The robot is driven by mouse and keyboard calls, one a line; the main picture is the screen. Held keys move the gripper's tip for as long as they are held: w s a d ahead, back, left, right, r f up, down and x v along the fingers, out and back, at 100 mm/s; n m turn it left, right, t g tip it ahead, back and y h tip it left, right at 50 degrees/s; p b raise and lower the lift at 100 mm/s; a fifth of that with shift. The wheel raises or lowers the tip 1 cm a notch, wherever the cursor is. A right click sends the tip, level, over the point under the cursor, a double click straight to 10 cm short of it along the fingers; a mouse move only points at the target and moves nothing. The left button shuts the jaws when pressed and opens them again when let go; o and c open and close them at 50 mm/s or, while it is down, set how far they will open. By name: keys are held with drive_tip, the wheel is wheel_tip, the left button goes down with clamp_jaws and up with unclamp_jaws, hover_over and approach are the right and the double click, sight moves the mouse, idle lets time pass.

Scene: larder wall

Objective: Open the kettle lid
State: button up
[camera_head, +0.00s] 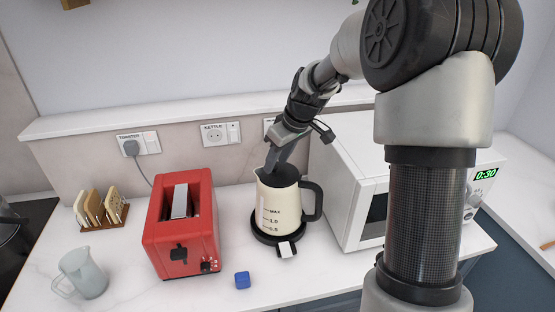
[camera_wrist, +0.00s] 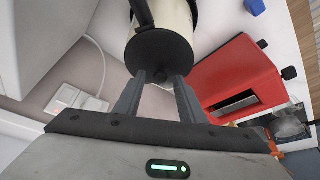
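The cream kettle (camera_head: 276,207) with black handle (camera_head: 312,201) stands upright on its black base (camera_head: 272,236) between the toaster and the microwave. Its dark round lid (camera_head: 286,181) covers the top and looks shut. My gripper (camera_head: 274,166) reaches down to the lid from above, at its back and spout side. In the wrist view the lid (camera_wrist: 158,50) is just ahead of my fingertips (camera_wrist: 161,79). The two fingers are apart with a gap between them, and nothing shows held. Whether a fingertip touches the lid I cannot tell.
The red toaster (camera_head: 185,226) stands left of the kettle and the white microwave (camera_head: 352,165) close to its right. A blue cube (camera_head: 242,280) lies in front. Wall sockets (camera_head: 215,134) are behind.

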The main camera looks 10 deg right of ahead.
sight(290, 176)
clamp_jaws()
drive_tip(key=shift+b, duration=0.3)
drive_tip(key=b, duration=0.1)
drive_tip(key=d+y+b, duration=0.1)
drive_tip(key=b, duration=0.1)
drive_tip(key=shift+s+t, duration=0.2)
drive_tip(key=shift+t, duration=0.2)
drive_tip(key=y+b, duration=0.1)
drive_tip(key=b, duration=0.2)
drive_tip(key=d+t+b, duration=0.1)
drive_tip(key=b, duration=0.2)
drive_tip(key=shift+s+r+y, duration=0.25)
drive_tip(key=shift+s+y, duration=0.1)
drive_tip(key=shift+y, duration=0.05)
drive_tip(key=y+b, duration=0.1)
drive_tip(key=b, duration=0.2)
drive_tip(key=s+d+r+t+y+b, duration=0.1)
drive_tip(key=b, duration=0.3)
drive_tip(key=shift+d+m, duration=0.1)
drive_tip(key=shift+m, duration=0.2)
drive_tip(key=b, duration=0.1)
drive_tip(key=r+t+y+b, duration=0.1)
drive_tip(key=b, duration=0.1)
drive_tip(key=shift+s+d+r, duration=0.1)
drive_tip(key=shift+s+d, duration=0.1)
drive_tip(key=shift+d, duration=0.1)
